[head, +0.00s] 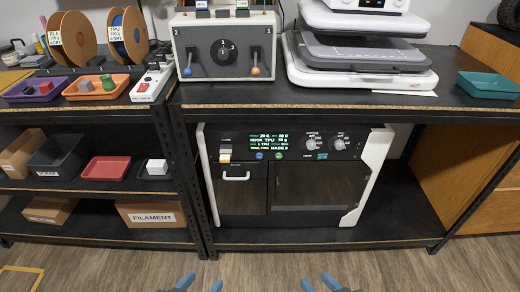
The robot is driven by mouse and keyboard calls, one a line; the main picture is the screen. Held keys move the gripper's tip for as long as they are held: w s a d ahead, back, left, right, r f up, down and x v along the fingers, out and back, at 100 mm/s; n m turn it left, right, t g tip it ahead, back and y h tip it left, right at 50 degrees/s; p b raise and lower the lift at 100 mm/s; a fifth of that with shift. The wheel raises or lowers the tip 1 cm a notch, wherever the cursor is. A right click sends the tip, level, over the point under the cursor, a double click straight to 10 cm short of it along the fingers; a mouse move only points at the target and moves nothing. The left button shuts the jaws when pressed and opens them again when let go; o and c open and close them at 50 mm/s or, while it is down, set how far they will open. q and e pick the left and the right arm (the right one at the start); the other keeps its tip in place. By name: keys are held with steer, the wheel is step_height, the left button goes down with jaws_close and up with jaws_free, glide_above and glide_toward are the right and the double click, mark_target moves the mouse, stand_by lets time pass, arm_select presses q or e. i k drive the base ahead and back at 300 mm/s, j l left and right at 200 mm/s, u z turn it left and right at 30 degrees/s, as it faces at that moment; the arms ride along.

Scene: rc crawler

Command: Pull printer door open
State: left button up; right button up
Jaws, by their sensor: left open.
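The printer (377,148), with a white-edged dark body, stands on the lower right shelf of the rack. Its front has a dark door with a white bar handle (236,178) on the left and a wider dark window panel (320,185) on the right. Both front panels look closed. My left gripper (201,285) shows only its blue fingertips at the bottom edge, spread apart and empty. My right gripper (320,285) also shows only spread blue fingertips at the bottom edge. Both are well in front of the printer, touching nothing visible.
Above the printer, the shelf top holds a grey control box (226,45), a white heat press (360,60) and a teal tray (489,85). Left shelves hold trays and a filament box (152,214). A dark rack post (195,185) stands left of the printer. The wood floor (260,268) in front is clear.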

mark_target(303, 187)
steer(key=i+l, duration=0.95)
steer(key=l, duration=0.2)
steer(key=j+u, duration=0.05)
